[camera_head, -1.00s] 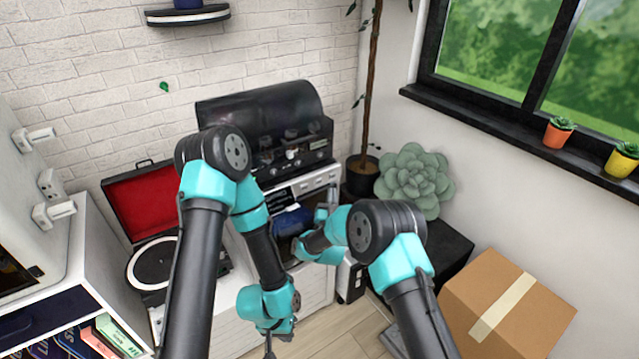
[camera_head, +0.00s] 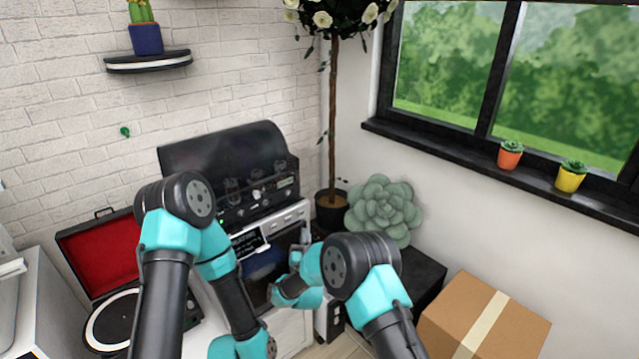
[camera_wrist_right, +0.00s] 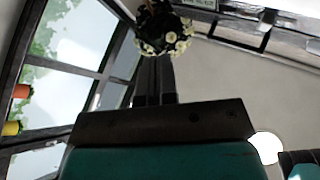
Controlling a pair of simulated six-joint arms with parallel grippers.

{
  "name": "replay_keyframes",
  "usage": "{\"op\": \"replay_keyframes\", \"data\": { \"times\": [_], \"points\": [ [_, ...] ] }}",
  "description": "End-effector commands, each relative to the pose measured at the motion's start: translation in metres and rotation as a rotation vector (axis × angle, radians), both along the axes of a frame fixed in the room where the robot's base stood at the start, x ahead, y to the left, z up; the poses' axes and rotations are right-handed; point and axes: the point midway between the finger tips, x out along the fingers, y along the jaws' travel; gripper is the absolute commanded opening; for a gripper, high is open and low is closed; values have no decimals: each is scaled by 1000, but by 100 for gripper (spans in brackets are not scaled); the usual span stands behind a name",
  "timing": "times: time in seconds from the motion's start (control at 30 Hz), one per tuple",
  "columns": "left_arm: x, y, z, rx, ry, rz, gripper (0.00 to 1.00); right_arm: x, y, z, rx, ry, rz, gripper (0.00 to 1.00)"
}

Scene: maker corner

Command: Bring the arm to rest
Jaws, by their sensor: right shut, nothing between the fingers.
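My right arm comes in from the lower right in the head view. Its gripper (camera_head: 297,256) is small there, in front of a white appliance, partly hidden behind my own forearm. In the right wrist view the two dark fingers (camera_wrist_right: 155,78) lie together, shut, with nothing between them. My left arm reaches down at the left of centre in the head view, and its gripper is below the picture's edge.
The white appliance (camera_head: 294,216) has a dark opening, with a black hooded machine (camera_head: 225,150) on top. A record player with a red-lined lid (camera_head: 103,252) stands left. A cardboard box (camera_head: 460,325), succulent (camera_head: 385,208) and potted tree (camera_head: 333,120) stand right.

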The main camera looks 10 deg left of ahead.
Motion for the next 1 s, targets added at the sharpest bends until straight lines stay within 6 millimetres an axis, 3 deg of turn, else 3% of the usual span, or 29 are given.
{"op": "replay_keyframes", "data": {
  "times": [0.17,0.33,0.47,0.57,0.77,1.0],
  "points": [
    [0,0,0,0,0,0,0,8,-25,-16,-32,83,4,0],
    [0,0,0,0,0,0,0,15,-87,-63,-108,314,21,0],
    [0,0,0,0,0,0,0,3,-148,-109,-161,549,40,0],
    [0,0,0,0,0,0,0,-18,-194,-142,-187,730,54,0],
    [0,0,0,0,0,0,0,-85,-277,-194,-208,1083,85,0],
    [0,0,0,0,0,0,0,-198,-355,-230,-184,1488,135,0]
  ]
}}
